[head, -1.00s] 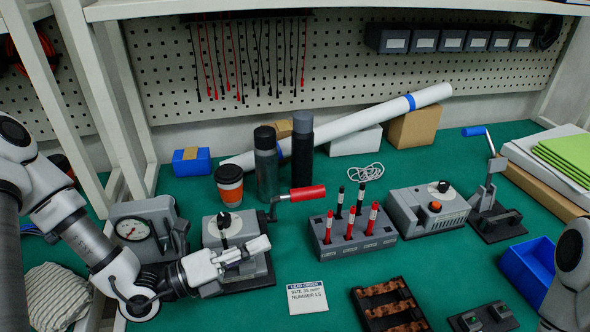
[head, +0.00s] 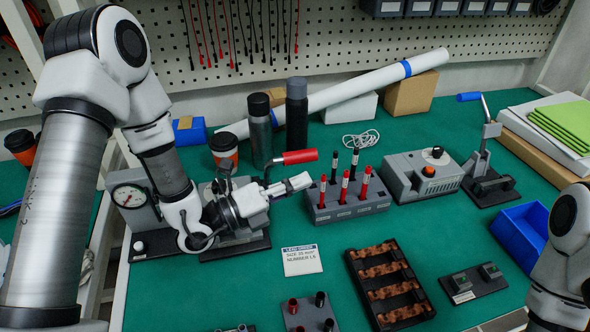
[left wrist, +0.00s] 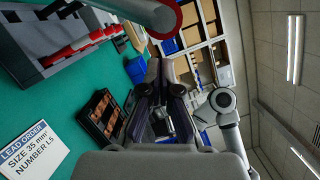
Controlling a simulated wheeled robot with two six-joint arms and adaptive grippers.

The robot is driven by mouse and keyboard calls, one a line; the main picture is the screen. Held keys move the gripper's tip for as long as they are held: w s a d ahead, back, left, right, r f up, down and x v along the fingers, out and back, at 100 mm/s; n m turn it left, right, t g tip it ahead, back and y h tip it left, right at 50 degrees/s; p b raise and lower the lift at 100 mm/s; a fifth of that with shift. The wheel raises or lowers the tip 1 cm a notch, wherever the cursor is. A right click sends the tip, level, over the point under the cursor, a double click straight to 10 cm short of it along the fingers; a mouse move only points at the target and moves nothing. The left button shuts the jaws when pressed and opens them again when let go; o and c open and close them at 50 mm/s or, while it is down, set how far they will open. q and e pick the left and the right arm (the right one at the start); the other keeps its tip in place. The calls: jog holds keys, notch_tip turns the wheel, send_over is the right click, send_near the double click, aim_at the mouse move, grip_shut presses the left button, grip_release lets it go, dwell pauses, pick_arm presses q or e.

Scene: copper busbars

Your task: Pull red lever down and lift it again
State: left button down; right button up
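The red lever handle (head: 300,157) points right from a dark crank arm on a grey press-like device, partly hidden behind my left arm. Its round red end also shows large at the top of the left wrist view (left wrist: 166,18). My left gripper (head: 302,182) is just below the handle in the head view, apart from it and pointing right. In the left wrist view its dark fingertips (left wrist: 160,66) lie close together with nothing held between them. Only part of my right arm shows at the right edge; its gripper is out of view.
A grey block with red and black pins (head: 347,205) stands right of my left gripper. A lead order card (head: 302,260) and a tray of copper pieces (head: 390,285) lie in front. A gauge device (head: 132,200) and bottles (head: 297,115) stand nearby.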

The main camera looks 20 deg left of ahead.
pick_arm(q)
jog(key=shift+w+a+r, duration=0.4)
jog(key=shift+w+a, duration=0.2)
jog(key=shift+w, duration=0.15)
jog(key=w+r+n+p, duration=0.1)
jog(key=w+a+r+p, duration=0.1)
jog(key=p, duration=0.1)
jog(key=w+a+r+n+p, duration=0.1)
jog(key=shift+a+r+n+y+p, duration=0.1)
jog(key=shift+r+n+y+p, duration=0.15)
jog(key=shift+n+y+p, duration=0.1)
jog(key=shift+w+a, duration=0.2)
jog(key=shift+w, duration=0.05)
jog(key=shift+n, duration=0.25)
jog(key=shift+f, duration=0.1)
